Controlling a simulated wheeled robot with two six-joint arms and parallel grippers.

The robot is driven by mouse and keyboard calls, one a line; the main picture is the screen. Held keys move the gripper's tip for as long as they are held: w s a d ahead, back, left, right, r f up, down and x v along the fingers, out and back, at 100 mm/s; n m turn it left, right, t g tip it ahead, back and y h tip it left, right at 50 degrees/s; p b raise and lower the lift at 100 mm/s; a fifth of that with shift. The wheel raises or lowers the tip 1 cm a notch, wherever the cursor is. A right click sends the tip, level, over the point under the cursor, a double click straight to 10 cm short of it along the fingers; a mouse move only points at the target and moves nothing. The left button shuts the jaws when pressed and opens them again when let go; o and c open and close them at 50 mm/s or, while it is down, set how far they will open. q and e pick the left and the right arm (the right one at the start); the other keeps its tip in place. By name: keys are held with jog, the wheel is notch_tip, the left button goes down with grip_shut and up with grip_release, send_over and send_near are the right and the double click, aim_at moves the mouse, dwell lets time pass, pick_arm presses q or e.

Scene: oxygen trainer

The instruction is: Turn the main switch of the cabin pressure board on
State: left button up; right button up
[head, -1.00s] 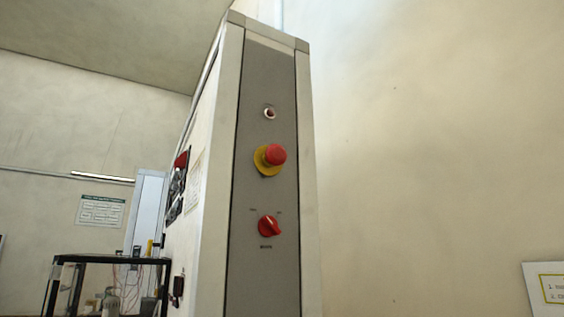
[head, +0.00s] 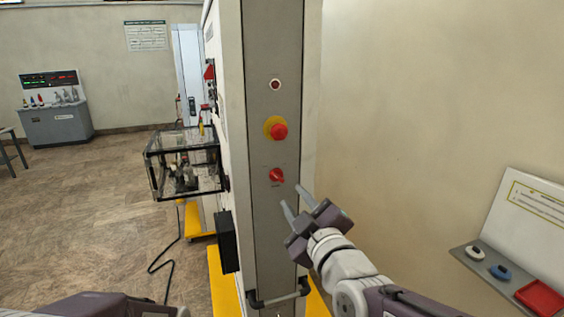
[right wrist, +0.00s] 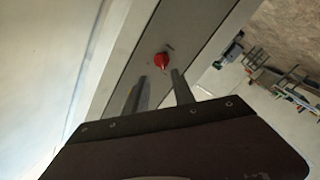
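The main switch (head: 276,175) is a red rotary knob low on the grey end panel (head: 271,52) of the tall cabinet. In the right wrist view the red knob (right wrist: 162,61) sits just beyond and between the fingertips. My right gripper (head: 293,196) is open and empty, its two fingers pointing up toward the knob from below right, apart from it. The right wrist view shows the gripper fingers (right wrist: 158,84) spread. Of my left arm, only a link shows at the bottom left; its gripper is out of view.
A red mushroom button on a yellow base (head: 275,128) and a small round indicator (head: 275,85) are above the knob. A clear black-framed box (head: 186,165) juts out left. A shelf (head: 500,274) stands at right.

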aim_at(280, 180)
jog(key=p+x, duration=0.1)
jog(key=x, duration=0.3)
jog(key=p+x, duration=0.2)
jog(key=x, duration=0.3)
jog(key=shift+w+f, duration=0.15)
jog(key=shift+f, duration=0.1)
jog(key=shift+w+a+f, duration=0.1)
jog(key=shift+w+a, duration=0.05)
jog(key=shift+w, duration=0.15)
jog(key=shift+s, duration=0.15)
jog(key=shift+c, duration=0.3)
grip_shut()
